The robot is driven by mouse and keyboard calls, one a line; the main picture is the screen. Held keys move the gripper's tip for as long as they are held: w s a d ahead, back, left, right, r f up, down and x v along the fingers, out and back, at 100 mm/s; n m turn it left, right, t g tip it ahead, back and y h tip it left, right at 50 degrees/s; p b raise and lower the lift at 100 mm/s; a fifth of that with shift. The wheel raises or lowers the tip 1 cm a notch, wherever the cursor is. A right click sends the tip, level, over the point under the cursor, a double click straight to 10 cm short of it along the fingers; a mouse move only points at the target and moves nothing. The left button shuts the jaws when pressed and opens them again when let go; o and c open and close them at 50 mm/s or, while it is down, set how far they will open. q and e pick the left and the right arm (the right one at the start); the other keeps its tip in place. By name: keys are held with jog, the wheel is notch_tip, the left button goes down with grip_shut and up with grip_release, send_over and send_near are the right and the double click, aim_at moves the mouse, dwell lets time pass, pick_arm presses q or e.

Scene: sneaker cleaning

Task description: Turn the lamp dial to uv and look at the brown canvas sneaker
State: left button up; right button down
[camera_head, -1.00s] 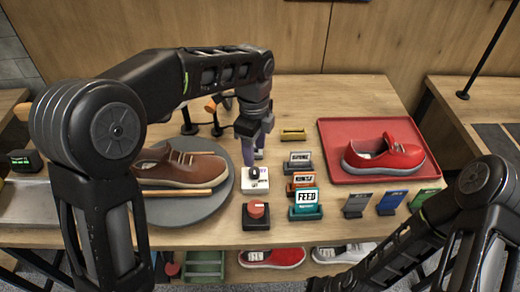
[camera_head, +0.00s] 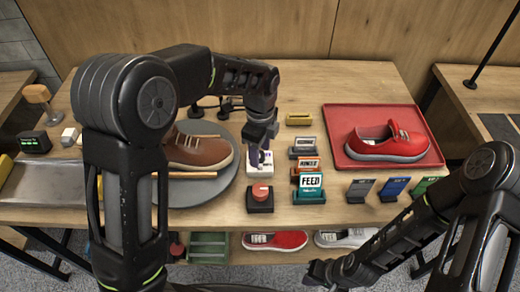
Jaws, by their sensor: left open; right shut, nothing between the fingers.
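The brown canvas sneaker (camera_head: 200,151) rests on a round grey platform (camera_head: 212,190) at left centre, its heel end partly hidden behind my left arm. A small white block (camera_head: 252,169), which appears to carry the lamp dial, stands just right of the platform. My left gripper (camera_head: 261,158) points down at this block, its open fingers at the dial and hiding most of it. I cannot tell whether they touch the dial. My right gripper (camera_head: 318,274) is shut and empty, low in front of the table edge. The dial's setting is hidden.
A red button on a dark base (camera_head: 260,193) stands in front of the white block. Several label stands, including FEED (camera_head: 310,188), are to the right. A red tray (camera_head: 347,160) holds a red shoe (camera_head: 388,142). More shoes (camera_head: 276,240) lie below the tabletop.

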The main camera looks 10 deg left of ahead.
pick_arm(q)
jog(key=shift+f, duration=0.3)
grip_shut()
dwell(0.4)
